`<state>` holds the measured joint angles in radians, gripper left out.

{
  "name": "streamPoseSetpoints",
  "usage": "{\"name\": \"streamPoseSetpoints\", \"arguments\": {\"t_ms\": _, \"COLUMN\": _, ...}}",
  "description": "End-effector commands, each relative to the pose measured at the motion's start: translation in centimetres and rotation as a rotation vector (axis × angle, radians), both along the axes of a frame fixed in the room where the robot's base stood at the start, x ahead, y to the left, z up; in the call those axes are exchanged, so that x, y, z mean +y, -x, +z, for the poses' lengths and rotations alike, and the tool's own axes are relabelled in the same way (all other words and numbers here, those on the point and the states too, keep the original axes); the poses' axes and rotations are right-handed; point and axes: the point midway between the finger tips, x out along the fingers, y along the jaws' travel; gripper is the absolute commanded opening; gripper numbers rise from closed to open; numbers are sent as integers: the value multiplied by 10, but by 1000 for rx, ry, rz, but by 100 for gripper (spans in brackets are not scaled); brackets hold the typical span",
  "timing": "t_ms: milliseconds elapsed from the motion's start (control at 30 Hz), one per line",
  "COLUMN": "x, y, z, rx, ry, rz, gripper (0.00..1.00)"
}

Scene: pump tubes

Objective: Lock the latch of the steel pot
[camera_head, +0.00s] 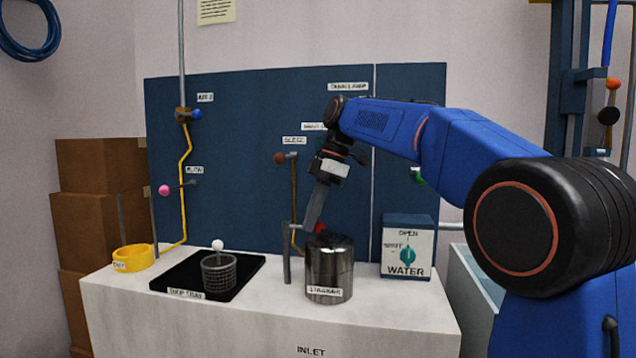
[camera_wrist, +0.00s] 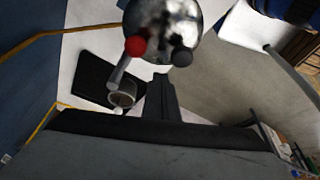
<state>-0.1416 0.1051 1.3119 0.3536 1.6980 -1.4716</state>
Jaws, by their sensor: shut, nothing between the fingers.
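The steel pot (camera_head: 329,272) stands on the white counter, with a label on its front. A red knob (camera_head: 320,228) sits at its top, close beside my fingertips. My gripper (camera_head: 312,224) points down at the pot's upper left edge, shut and empty. In the wrist view the shiny pot (camera_wrist: 168,14) is at the top, with the red knob (camera_wrist: 135,45) and a dark grey knob (camera_wrist: 182,56) on its near side. My shut fingers (camera_wrist: 160,82) lie just below the dark knob. I cannot tell whether they touch either knob, nor the latch's state.
A grey post (camera_head: 287,258) stands just left of the pot. A wire basket with a white knob (camera_head: 218,272) sits on the black drip tray (camera_head: 250,268). A yellow ring (camera_head: 132,259) is far left. The WATER box (camera_head: 407,250) stands right of the pot.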

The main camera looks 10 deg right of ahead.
Motion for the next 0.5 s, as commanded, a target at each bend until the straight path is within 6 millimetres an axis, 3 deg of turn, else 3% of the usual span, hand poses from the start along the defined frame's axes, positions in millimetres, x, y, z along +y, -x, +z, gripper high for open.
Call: {"name": "streamPoseSetpoints", "arguments": {"t_ms": 500, "x": -10, "y": -19, "z": 64, "rx": 2, "ry": -2, "rz": 2, "gripper": 0}}
